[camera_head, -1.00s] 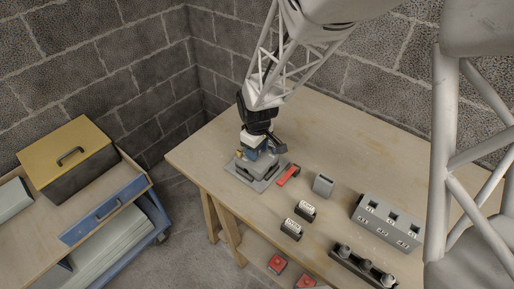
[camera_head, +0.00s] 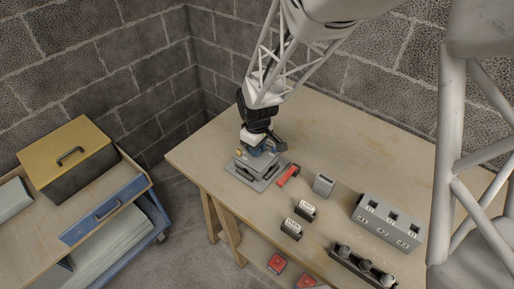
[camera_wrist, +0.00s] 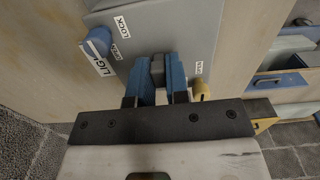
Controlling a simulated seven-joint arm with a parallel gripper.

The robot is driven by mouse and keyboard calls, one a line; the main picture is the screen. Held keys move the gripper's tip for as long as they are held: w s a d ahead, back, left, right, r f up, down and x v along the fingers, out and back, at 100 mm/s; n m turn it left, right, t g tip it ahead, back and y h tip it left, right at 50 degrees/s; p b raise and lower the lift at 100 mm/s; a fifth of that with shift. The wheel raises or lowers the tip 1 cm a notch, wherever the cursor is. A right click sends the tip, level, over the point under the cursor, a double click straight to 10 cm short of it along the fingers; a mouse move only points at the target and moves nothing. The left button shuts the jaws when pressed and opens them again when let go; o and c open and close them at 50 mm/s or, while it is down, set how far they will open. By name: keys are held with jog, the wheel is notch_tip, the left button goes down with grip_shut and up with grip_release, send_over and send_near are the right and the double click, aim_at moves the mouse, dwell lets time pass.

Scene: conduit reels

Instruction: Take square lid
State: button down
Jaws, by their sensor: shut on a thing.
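The square lid (camera_wrist: 165,25) is the grey, flat-topped piece filling the upper middle of the wrist view. It has a blue knob (camera_wrist: 97,42) near labels including LOCK, and a yellow knob (camera_wrist: 201,90) at its near right. My gripper (camera_wrist: 158,72) has its blue fingers shut on a grey grip block (camera_wrist: 157,70) standing on the lid. In the head view my gripper (camera_head: 259,149) is over the grey unit (camera_head: 256,166) at the table's left end. The gripper partly covers the unit. I cannot tell whether the lid is apart from what is beneath it.
A red-handled item (camera_head: 288,175) lies close right of the unit. A small grey block (camera_head: 323,184), two labelled blocks (camera_head: 305,210), a long grey box (camera_head: 387,222) and a dark rack (camera_head: 362,266) stand further right. The table's back (camera_head: 345,130) is clear.

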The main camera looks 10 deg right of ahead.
jog(key=shift+r, duration=0.95)
dwell(0.7)
